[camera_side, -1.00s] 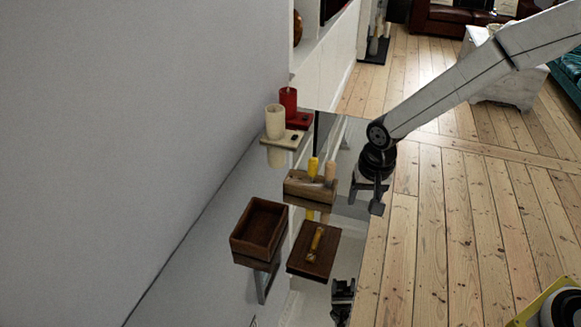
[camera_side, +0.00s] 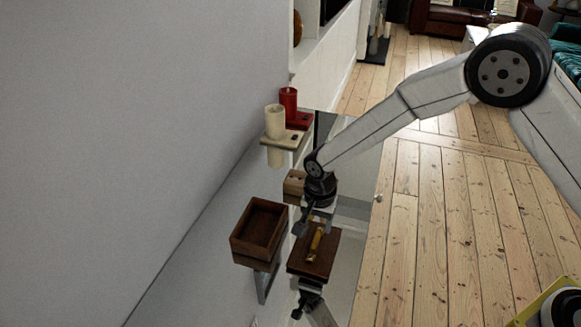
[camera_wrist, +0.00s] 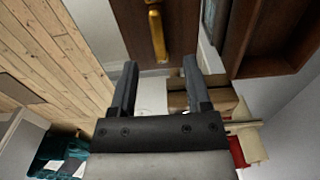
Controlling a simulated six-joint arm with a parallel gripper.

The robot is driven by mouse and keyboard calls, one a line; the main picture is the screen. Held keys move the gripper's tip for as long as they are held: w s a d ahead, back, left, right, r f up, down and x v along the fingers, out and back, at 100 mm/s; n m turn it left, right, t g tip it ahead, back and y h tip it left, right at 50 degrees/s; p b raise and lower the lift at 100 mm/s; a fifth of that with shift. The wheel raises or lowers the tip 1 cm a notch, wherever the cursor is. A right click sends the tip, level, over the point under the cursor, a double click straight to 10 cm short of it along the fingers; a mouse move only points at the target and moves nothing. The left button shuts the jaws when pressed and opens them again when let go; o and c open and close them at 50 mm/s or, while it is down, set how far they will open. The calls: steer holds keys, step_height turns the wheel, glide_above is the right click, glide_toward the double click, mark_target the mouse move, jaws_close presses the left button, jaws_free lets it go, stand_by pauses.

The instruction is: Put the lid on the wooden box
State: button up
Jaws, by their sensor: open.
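The wooden box (camera_side: 239,241) is dark brown and open-topped, on the reflective surface near the wall. Its inside looks empty. The lid (camera_side: 326,264) is a dark brown board with a golden handle (camera_side: 317,243), lying apart to the right of the box. My gripper (camera_side: 309,228) is over the far edge of the lid, near the handle's far end. In the wrist view my gripper (camera_wrist: 160,68) is open with nothing between its fingers. There the lid (camera_wrist: 188,22) and handle (camera_wrist: 157,33) are just beyond the fingertips, and the box (camera_wrist: 270,68) is at upper right.
A light wooden block (camera_side: 294,186) stands behind my gripper, partly hidden by my arm. A cream candle (camera_side: 275,121) and a red candle (camera_side: 288,100) stand on holders further back. The grey wall (camera_side: 130,130) closes the left side.

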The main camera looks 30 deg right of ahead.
mark_target(316, 238)
steer(key=shift+f, duration=0.6)
steer(key=shift+f, duration=0.1)
steer(key=shift+s+f, duration=0.1)
steer(key=shift+f, duration=2.35)
jaws_close()
